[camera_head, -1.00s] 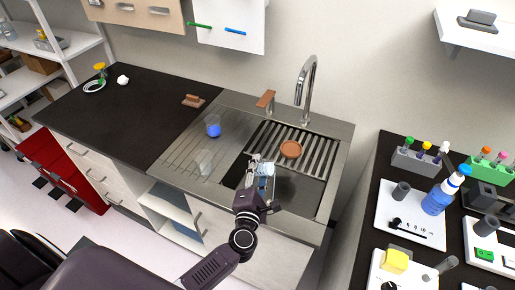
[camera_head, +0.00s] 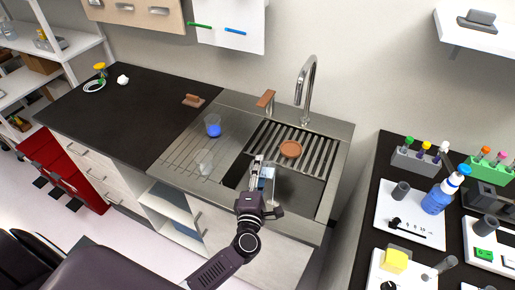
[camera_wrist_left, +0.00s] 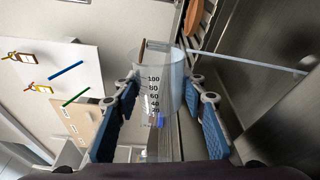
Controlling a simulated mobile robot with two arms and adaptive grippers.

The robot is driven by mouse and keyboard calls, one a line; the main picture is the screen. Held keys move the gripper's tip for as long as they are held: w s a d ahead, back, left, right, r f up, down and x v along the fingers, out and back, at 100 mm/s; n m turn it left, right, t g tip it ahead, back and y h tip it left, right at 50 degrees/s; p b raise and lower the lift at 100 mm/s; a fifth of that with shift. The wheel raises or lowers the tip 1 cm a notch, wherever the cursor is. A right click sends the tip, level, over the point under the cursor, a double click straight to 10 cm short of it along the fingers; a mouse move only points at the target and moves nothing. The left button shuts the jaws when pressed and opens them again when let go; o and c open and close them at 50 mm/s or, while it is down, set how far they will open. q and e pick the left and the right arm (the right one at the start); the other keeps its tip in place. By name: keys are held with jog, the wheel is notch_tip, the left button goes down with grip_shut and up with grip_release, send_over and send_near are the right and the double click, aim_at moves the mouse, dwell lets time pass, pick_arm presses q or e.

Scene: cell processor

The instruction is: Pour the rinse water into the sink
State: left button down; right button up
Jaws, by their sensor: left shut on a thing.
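My left gripper (camera_head: 264,176) is shut on a clear graduated beaker (camera_wrist_left: 160,72) and holds it above the sink basin (camera_head: 298,190). In the left wrist view the gripper (camera_wrist_left: 162,98) has its blue-padded fingers on either side of the beaker, whose scale runs up to 100. The beaker (camera_head: 267,173) also shows small in the head view, partly behind the gripper. Its water level and exact tilt cannot be told. My right gripper is not in view.
A clear beaker (camera_head: 204,161) and one with blue liquid (camera_head: 213,127) stand on the drainboard. A brown round dish (camera_head: 290,149) lies on the slatted rack (camera_head: 318,158). The faucet (camera_head: 307,82) rises behind the sink. A crowded bench stands at right.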

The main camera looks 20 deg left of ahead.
pick_arm(q)
jog(key=shift+d+f+m, duration=0.1)
jog(key=shift+f+m, duration=0.05)
jog(key=shift+m, duration=0.35)
jog(key=shift+d+r+m, duration=0.1)
jog(key=shift+r+m, duration=0.15)
jog(key=shift+m, duration=0.35)
jog(key=shift+p, duration=0.3)
dwell(0.4)
